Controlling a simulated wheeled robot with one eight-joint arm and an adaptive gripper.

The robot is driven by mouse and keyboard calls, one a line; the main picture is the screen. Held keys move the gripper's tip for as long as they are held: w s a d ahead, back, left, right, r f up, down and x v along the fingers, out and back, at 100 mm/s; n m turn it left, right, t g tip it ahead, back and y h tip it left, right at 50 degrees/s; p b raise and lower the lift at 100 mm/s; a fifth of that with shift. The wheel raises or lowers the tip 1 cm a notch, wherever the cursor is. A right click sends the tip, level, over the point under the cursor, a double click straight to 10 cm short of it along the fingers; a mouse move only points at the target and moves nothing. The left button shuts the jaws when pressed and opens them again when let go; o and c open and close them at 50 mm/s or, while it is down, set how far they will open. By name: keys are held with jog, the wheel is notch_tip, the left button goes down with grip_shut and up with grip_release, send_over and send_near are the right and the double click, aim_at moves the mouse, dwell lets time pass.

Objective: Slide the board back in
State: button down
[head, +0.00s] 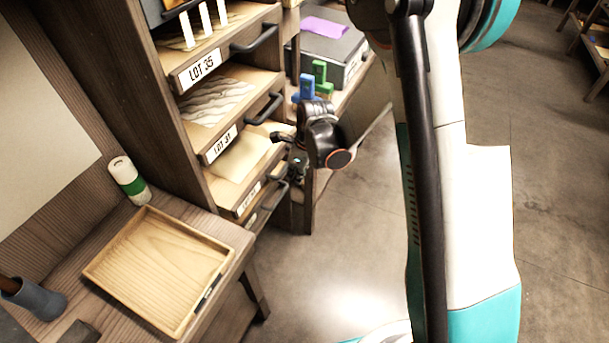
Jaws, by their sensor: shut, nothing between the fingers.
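Several wooden boards with dark handles are stacked in a cabinet. The top one, labelled LOT 35 (199,68), holds white upright strips. Below it, the LOT 31 board (219,144) carries a wavy grey-white pattern. A lower board (216,190) carries a plain cream sheet, and its label (248,198) is too small to read. Another handle shows under it. My gripper (284,138) is shut and empty, right of the lower boards near their handles. Whether it touches a handle cannot be told. The cabinet's inside is hidden.
A wooden tray (160,268) lies on the bench at lower left, beside a green-and-white bottle (128,180) and a grey cup (35,298). Behind my gripper are a grey box (335,55) and blue (307,88) and green (320,72) blocks. Open floor (330,240) lies below my gripper.

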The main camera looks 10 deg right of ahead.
jog(key=shift+w+a+f, duration=0.1)
jog(key=shift+w+a, duration=0.3)
jog(key=shift+a, duration=0.05)
jog(key=shift+w+a, duration=0.8)
jog(key=shift+a, duration=0.25)
jog(key=shift+w+a, duration=0.8)
jog(key=shift+a, duration=0.2)
